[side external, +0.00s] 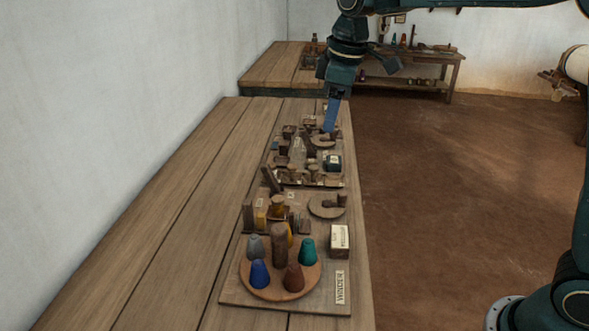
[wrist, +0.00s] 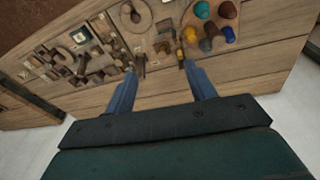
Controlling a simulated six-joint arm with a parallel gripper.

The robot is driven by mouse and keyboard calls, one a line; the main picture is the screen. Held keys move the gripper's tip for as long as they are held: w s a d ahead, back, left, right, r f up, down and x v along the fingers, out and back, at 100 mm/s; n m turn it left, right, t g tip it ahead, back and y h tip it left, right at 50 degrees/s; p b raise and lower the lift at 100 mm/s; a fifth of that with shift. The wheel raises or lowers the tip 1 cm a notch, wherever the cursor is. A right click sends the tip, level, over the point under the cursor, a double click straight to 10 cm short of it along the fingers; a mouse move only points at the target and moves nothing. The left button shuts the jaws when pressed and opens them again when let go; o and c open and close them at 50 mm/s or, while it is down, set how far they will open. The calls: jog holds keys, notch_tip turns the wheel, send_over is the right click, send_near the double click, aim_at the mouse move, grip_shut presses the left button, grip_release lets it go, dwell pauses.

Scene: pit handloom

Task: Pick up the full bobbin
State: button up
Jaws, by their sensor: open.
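My gripper (side external: 329,126) is at the far part of the bench in the side view, with its blue fingers pointing down. In the wrist view my gripper (wrist: 160,70) is open, its fingers apart with nothing held between them. A yellow-brown wound piece (side external: 278,203), possibly the full bobbin, stands on the near winder board behind the dark post. I cannot tell for certain which piece is the full bobbin. In the wrist view a small yellow piece (wrist: 180,54) shows near the right fingertip. My fingers partly hide the far fittings in the side view.
A round plate (side external: 285,291) carries several coloured cones beside a dark upright post (side external: 279,245). A labelled box (side external: 339,241) stands to its right. Farther boards hold crowded small blocks (side external: 297,150). The bench's left side (side external: 165,225) is clear.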

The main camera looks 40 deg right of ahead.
jog(key=w+a+f+n+g, duration=0.1)
jog(key=w+a+f+n, duration=0.15)
jog(key=w+f, duration=0.5)
jog(key=n+g, duration=0.1)
jog(key=n, duration=0.1)
send_over(278, 199)
notch_tip(278, 199, down, 6)
jog(key=shift+w+d, duration=0.15)
jog(key=shift+w, duration=0.1)
jog(key=shift+f, duration=0.1)
jog(key=shift+f, duration=4.25)
jog(key=shift+f, duration=0.15)
jog(key=shift+s+f, duration=0.2)
jog(key=shift+f, duration=2.25)
jog(key=shift+c, duration=0.4)
